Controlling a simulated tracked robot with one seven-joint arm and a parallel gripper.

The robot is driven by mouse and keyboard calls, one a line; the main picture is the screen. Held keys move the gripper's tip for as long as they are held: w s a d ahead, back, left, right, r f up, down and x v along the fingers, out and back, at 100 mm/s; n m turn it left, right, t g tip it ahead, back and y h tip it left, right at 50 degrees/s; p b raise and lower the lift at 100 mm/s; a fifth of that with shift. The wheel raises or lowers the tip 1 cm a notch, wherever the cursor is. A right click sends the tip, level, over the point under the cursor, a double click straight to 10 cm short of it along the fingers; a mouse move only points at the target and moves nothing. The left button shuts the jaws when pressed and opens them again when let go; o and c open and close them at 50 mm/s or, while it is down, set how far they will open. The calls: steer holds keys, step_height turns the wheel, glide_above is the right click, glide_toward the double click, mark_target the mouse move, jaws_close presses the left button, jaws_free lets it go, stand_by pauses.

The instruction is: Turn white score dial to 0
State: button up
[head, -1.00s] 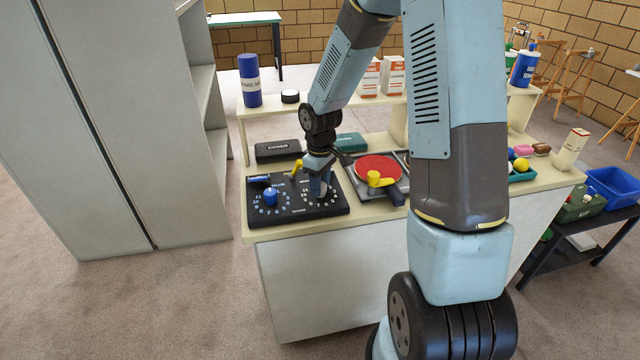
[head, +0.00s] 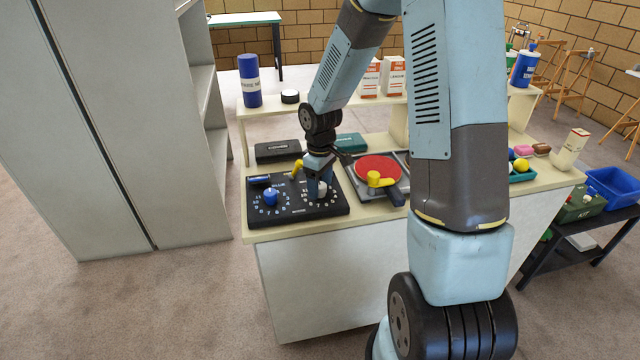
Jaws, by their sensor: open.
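The black scoreboard (head: 298,210) lies flat near the left front of the table. Its blue dial (head: 270,197) stands on the left half inside a ring of numerals. The white dial (head: 321,190) is on the right half inside its own ring, partly covered by my gripper. My gripper (head: 319,184) points down right at the white dial, jaws open. Whether the fingers touch the dial cannot be made out. The numeral that the white dial points to is too small and too hidden to read.
Behind the board are a black case (head: 277,151) and a teal case (head: 351,143). A tall grey cabinet (head: 100,120) stands at left.

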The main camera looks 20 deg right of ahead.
mark_target(320, 185)
step_height(320, 185, up, 14)
steer(key=shift+f, duration=0.2)
stand_by(0.5)
steer(key=s+d+r+m+t, duration=0.1)
steer(key=s+r+m+t, duration=0.1)
steer(key=s+r, duration=0.3)
steer(key=s+d+r+m+t, duration=0.1)
steer(key=s+r+m, duration=0.3)
steer(key=s, duration=0.7)
steer(key=s+d+r+m+t, duration=0.2)
steer(key=s+d+r, duration=0.1)
steer(key=s+r, duration=0.4)
steer(key=shift+s+r+m+t, duration=0.3)
steer(key=shift+s+m, duration=0.1)
steer(key=shift+s, duration=0.7)
steer(key=shift+c, duration=0.2)
